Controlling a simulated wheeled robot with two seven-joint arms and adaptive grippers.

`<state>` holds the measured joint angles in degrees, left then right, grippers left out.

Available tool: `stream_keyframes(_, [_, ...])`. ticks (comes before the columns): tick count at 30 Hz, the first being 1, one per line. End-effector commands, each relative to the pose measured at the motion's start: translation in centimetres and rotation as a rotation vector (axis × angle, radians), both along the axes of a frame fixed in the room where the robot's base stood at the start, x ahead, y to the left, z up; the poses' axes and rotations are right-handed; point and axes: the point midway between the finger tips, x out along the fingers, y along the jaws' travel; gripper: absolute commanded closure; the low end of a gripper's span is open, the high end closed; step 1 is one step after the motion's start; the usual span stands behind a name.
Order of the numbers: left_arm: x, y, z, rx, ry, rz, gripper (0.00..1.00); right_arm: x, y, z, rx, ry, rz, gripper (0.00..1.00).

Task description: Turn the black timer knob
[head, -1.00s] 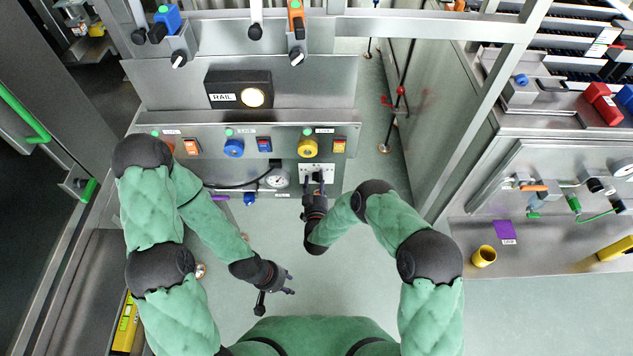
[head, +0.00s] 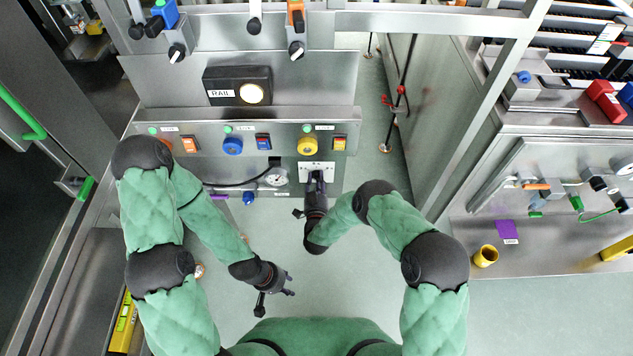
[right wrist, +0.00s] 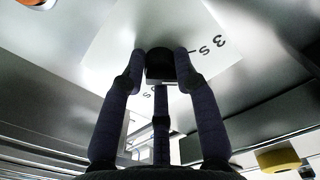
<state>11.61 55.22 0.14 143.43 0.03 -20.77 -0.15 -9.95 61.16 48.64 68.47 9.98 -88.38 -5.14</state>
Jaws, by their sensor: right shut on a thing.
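The black timer knob (right wrist: 160,65) sits on a white label plate (right wrist: 105,55) with dark markings in the right wrist view. The white plate also shows in the head view (head: 316,167), low on the grey panel, with the knob there hidden by my gripper. My right gripper (head: 317,176) is at the plate; in the right wrist view its fingers (right wrist: 160,75) are on both sides of the knob, shut on it. My left gripper (head: 284,283) hangs low over the floor, apart from the panel, its fingers apart and empty.
Above the plate are a yellow knob (head: 307,146), a blue knob (head: 232,146) and several rocker switches. A round gauge (head: 275,179) is just left of the plate. A black box marked RAIL (head: 236,87) stands higher up. Open floor lies right of my right gripper.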

Motion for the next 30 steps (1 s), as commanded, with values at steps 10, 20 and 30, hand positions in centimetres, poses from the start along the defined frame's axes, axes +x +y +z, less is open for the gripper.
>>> stream_keyframes(10, [0.0, 0.0, -1.8, 0.000, 0.000, 0.000, 0.60, 0.0, 0.0, -0.3, 0.329, 0.003, 0.002, 1.00])
stream_keyframes(20, [0.0, 0.0, -3.2, 0.000, 0.000, 0.000, 0.60, 0.0, 0.1, -0.3, 0.642, 0.004, 0.002, 1.00])
stream_keyframes(30, [0.0, 0.0, -4.8, 0.000, 0.000, 0.000, 0.60, 0.0, 0.1, -0.2, 0.965, 0.003, 0.002, 1.00])
